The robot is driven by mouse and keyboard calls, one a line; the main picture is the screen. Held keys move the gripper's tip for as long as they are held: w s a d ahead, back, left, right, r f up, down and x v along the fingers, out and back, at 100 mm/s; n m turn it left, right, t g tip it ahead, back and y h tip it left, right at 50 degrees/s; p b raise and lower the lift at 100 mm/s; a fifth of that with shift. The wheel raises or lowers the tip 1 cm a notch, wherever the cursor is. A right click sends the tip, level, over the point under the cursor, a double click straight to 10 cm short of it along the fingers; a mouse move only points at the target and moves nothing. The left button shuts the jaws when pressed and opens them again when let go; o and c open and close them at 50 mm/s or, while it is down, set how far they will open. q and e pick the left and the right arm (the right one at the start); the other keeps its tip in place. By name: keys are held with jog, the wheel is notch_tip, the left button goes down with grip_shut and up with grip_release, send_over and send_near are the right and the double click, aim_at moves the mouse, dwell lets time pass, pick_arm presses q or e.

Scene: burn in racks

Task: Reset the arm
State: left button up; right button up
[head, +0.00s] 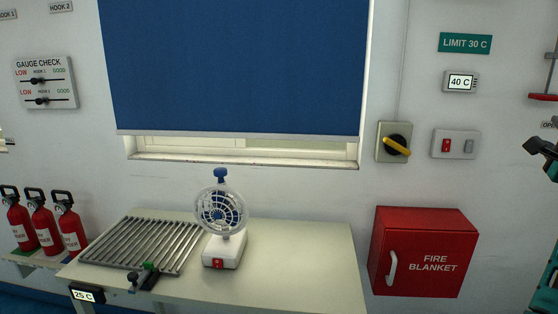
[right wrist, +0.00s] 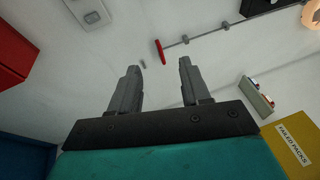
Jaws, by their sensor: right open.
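My right gripper (right wrist: 158,66) is open in the right wrist view, with its two grey fingers apart and nothing between them. Beyond the fingers is the white wall. In the head view the dark end of my right arm (head: 542,150) shows at the right edge, to the right of the switches and above the fire blanket box. Most of that arm is out of the picture. I do not make out my left gripper in either view.
A red fire blanket box (head: 424,252), a yellow-handled rotary switch (head: 396,145) and a switch plate (head: 455,145) are on the wall. A bench (head: 300,265) carries a fan (head: 221,212) and a slatted rack (head: 140,245). A red-ended rod (right wrist: 160,52) lies beyond my right fingers.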

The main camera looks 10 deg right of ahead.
jog(key=s+d+r+h, duration=0.3)
jog(key=s+d+r, duration=0.2)
jog(key=s+r, duration=0.3)
jog(key=w+a+f+n+y, duration=0.5)
jog(key=w+a+f+n, duration=0.5)
jog(key=f+n, duration=0.35)
jog(key=a+f+n+g+y, duration=0.1)
jog(key=a+f+n+y, duration=0.1)
jog(key=a+f+n, duration=0.35)
jog(key=s+a+f+n+y, duration=0.1)
jog(key=a+f+n+y, duration=0.15)
jog(key=f, duration=0.65)
jog(key=a+f+n+g+y, duration=0.1)
jog(key=a+f+n, duration=0.2)
jog(key=a+f, duration=0.35)
jog(key=s+a+f+n+g+y, duration=0.3)
jog(key=s+a+f+n, duration=0.2)
jog(key=s+a+f, duration=0.45)
jog(key=s+a+f+n+g+y, duration=0.25)
jog(key=s+a+f+n, duration=0.35)
jog(key=s+f, duration=0.6)
jog(key=w+a+m+t, duration=0.1)
jog(key=w+a+m, duration=0.1)
jog(key=a+m, duration=0.5)
jog(key=a, duration=0.3)
jog(key=shift+w+a+f, duration=0.15)
jog(key=shift+f, duration=0.05)
jog(key=shift+t, duration=0.25)
